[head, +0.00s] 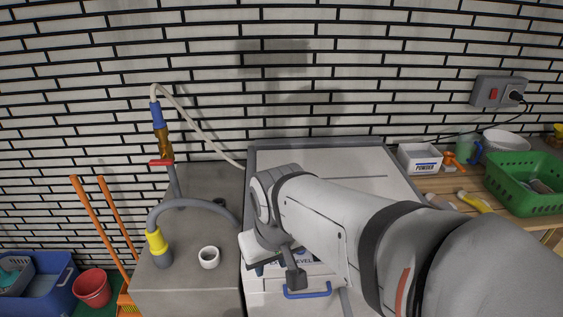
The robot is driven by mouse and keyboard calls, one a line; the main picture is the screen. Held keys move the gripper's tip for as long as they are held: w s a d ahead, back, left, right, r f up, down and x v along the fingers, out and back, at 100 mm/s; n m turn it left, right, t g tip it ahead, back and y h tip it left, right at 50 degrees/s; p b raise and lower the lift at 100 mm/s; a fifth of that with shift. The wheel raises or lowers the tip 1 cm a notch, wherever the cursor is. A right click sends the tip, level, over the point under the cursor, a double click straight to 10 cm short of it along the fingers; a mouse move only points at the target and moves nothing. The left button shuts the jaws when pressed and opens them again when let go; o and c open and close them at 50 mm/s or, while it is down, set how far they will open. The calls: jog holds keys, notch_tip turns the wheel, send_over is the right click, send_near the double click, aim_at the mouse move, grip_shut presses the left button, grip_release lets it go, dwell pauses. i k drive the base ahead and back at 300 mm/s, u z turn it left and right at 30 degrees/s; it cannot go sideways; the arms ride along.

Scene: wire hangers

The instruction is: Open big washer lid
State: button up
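The big washer (262,304) is a pale box in the middle of the head view, with a grey rim round its top. Its lid (345,164) is a flat pale panel and looks closed. A blue handle (307,293) is on the front, below partly covered lettering that reads "LEVEL". My arm reaches in from the lower right across the washer and hides much of the lid and front. My gripper (278,272) points down near the front edge, just above and left of the blue handle. Its fingers are mostly hidden, and I cannot tell whether it touches the washer.
A grey block (190,285) with a white cup (209,257), hose and tap stands left. A wooden counter (510,217) at right holds a white powder box (420,159) and a green basket (528,182). A brick wall closes off the back.

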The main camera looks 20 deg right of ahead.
aim_at(371, 170)
jog(key=u, duration=0.1)
jog(key=k, duration=1.05)
jog(key=z, duration=0.7)
jog(key=i, duration=1)
jog(key=z, duration=0.05)
